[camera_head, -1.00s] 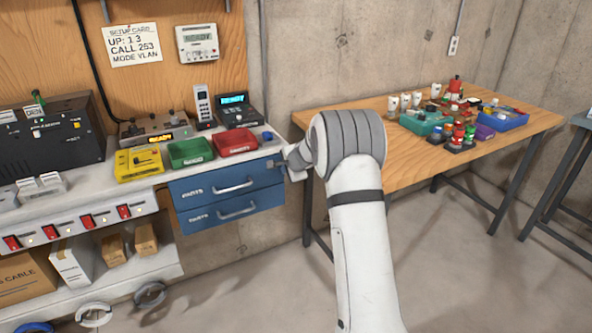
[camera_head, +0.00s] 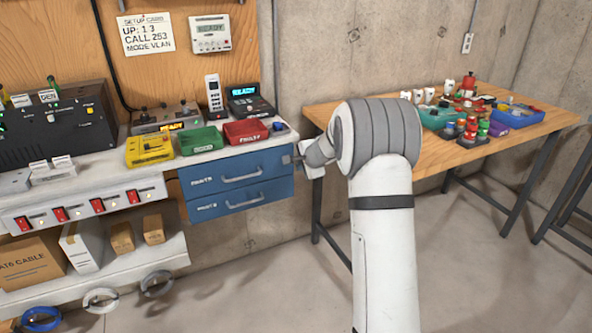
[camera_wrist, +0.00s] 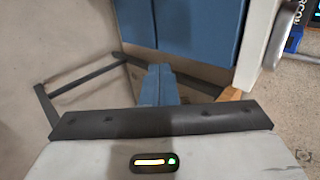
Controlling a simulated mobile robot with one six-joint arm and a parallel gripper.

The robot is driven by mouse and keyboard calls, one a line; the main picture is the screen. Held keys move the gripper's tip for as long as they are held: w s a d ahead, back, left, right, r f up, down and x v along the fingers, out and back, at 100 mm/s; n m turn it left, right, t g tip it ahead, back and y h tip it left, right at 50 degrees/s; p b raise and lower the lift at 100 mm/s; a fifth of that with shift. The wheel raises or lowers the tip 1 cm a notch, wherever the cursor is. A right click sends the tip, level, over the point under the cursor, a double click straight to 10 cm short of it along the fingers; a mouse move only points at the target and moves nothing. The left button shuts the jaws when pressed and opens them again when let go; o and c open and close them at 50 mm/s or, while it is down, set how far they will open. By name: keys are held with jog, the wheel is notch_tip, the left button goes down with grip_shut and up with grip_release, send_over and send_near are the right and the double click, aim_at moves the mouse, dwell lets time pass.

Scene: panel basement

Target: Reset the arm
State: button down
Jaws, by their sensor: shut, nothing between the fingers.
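My arm (camera_head: 384,235) rises at the right of centre in the head view and bends left at its grey joint. My gripper (camera_head: 297,160) is at the left end, small and partly hidden by my own wrist, beside the right edge of the blue drawers (camera_head: 236,184). In the wrist view its two blue fingers (camera_wrist: 160,84) are together and empty beyond the dark edge of the gripper body. The blue drawer fronts (camera_wrist: 185,28) show past them at the top. Whether the fingers touch the drawer unit cannot be told.
A bench (camera_head: 100,187) on the left carries a yellow box (camera_head: 150,149), green bin (camera_head: 200,140) and red bin (camera_head: 246,132). A wooden table (camera_head: 440,155) on the right holds cups and coloured parts. Grey floor (camera_head: 270,290) is open in front.

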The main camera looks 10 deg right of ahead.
jog(key=s+a+r+n+g+p, duration=0.1)
jog(key=s+a+r+n+p, duration=0.15)
jog(key=s+r, duration=0.45)
jog(key=s+a+r+n+g+p, duration=0.1)
jog(key=s+a+r+n, duration=0.15)
jog(key=s+r, duration=0.45)
jog(key=s+a+n+g+h+p, duration=0.2)
jog(key=s+n, duration=0.8)
jog(key=s, duration=2.2)
jog(key=g+p, duration=0.2)
jog(key=shift+n+g, duration=0.3)
